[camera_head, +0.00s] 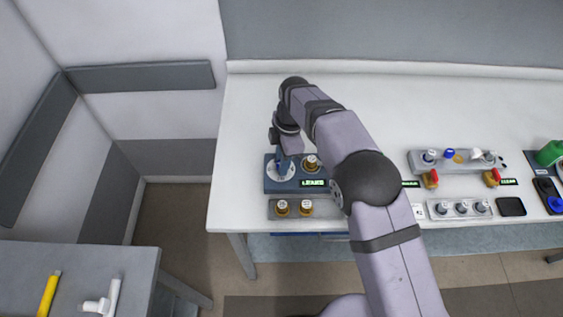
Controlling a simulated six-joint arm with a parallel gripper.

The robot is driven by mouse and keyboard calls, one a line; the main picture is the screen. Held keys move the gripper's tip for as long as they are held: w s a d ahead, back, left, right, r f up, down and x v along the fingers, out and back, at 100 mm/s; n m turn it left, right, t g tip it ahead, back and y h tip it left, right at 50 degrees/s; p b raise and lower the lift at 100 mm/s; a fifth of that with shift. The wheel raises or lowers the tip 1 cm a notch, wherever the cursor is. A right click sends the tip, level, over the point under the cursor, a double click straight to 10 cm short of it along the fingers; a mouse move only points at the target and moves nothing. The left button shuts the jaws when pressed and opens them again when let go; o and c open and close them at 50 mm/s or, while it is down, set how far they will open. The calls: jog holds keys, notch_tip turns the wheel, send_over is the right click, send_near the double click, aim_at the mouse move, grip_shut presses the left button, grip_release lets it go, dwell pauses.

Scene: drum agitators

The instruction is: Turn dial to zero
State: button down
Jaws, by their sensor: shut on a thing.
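The dial (288,172) is a pale round disc on a blue-grey control box near the left end of the white table. My gripper (281,164) reaches down onto it from above and is shut on the dial's knob, which the fingers mostly hide. A green-lit display (313,183) sits on the box to the right of the dial; its text is too small to read surely. The dial's pointer and markings cannot be made out.
A brass-coloured knob (311,162) stands close to the dial's right. A grey tray (271,214) with brass-capped pieces lies in front. More panels with knobs and red handles (431,179) stand at right. The table (243,130) is clear behind and left.

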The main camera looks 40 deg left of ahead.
jog(key=c, duration=1.9)
grip_release()
jog(key=shift+a+r, duration=0.2)
jog(key=shift+a, duration=0.15)
jog(key=shift+c, duration=0.2)
jog(key=shift+o, duration=1.3)
jog(key=shift+f, duration=0.2)
jog(key=shift+d+r, duration=0.1)
jog(key=shift+r, duration=0.05)
jog(key=shift+r+p, duration=1.95)
jog(key=shift+r, duration=0.9)
